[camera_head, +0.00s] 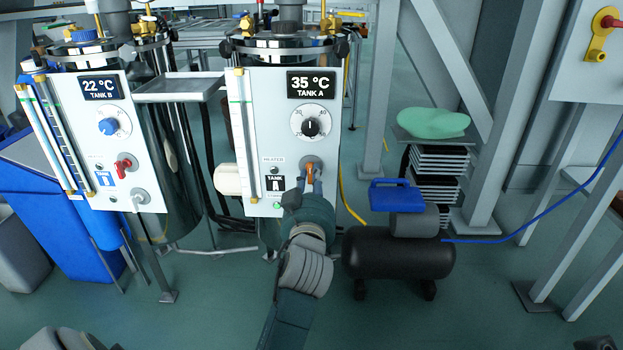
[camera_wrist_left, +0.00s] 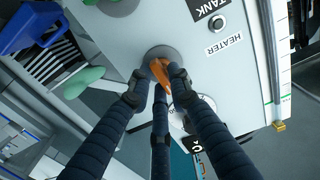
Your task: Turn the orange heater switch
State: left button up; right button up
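The orange heater switch (camera_head: 310,172) is on the white TANK A panel (camera_head: 260,111), at its lower right. In the left wrist view the orange switch (camera_wrist_left: 161,73) stands out from a round grey base. My left gripper (camera_head: 310,181) is at the switch, with fingers on either side of its handle. In the left wrist view, the left gripper's (camera_wrist_left: 158,87) fingertips close in around the handle with little gap. The fingers hide part of the handle. The TANK A display reads 35 °C.
The TANK B panel (camera_head: 115,150), with a red switch (camera_head: 124,164), stands to the left. A black compressor (camera_head: 398,254) with a blue top is to the lower right. A stack of trays (camera_head: 438,174) stands behind it. Open floor shows at the lower right.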

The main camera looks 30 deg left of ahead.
pick_arm(q)
jog(key=o, duration=0.3)
jog(key=shift+d+f, duration=0.15)
jog(key=shift+o, duration=0.2)
jog(key=shift+m, duration=0.3)
